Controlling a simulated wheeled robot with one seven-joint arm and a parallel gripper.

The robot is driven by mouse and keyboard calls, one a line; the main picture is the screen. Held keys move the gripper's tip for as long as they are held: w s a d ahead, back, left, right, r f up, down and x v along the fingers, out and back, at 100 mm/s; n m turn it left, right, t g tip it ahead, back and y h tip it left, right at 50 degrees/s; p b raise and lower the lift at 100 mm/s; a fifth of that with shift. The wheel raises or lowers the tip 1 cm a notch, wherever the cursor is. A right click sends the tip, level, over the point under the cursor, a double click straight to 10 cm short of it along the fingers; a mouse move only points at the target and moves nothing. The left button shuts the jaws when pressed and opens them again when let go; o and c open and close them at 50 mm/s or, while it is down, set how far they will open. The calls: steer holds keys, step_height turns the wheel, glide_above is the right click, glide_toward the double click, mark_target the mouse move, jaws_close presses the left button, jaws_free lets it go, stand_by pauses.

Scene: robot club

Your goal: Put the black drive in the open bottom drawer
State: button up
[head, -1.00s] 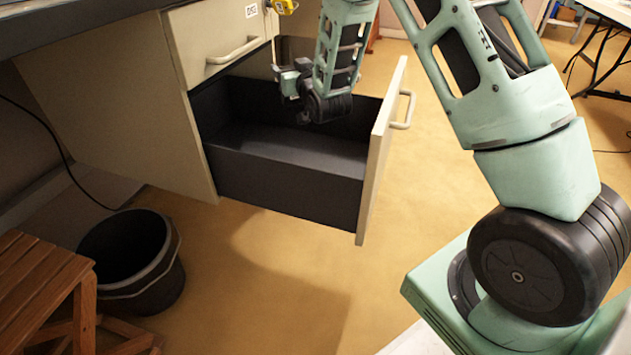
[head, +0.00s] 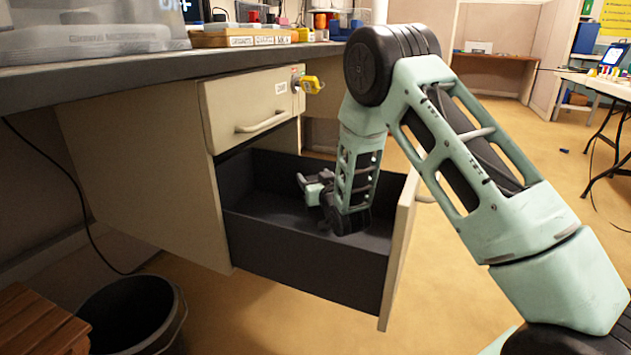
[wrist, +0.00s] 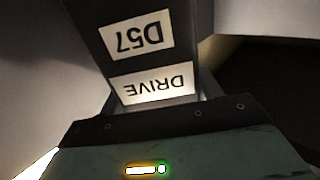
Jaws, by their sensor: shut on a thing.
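The open bottom drawer (head: 300,262) is pulled out from the desk cabinet, with dark grey walls and a beige front panel at its right. My gripper (head: 308,188) hangs low over the drawer's opening in the head view, beneath my folded arm. The black drive (wrist: 140,62) fills the upper middle of the wrist view, with white labels reading D57 and DRIVE upside down. My gripper is shut on it. The fingertips are hidden in the wrist view, and I cannot make out the drive in the head view. I cannot tell whether it touches the drawer floor.
A shut upper drawer (head: 250,112) with a yellow padlock (head: 311,84) at its right sits above the open one. The desk top (head: 180,62) overhangs both. A black bin (head: 130,312) and a wooden stool (head: 38,318) stand at the lower left.

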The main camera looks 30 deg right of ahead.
steer(key=shift+f+b, duration=0.45)
steer(key=shift+f, duration=0.05)
steer(key=shift+f, duration=0.1)
steer(key=o, duration=0.8)
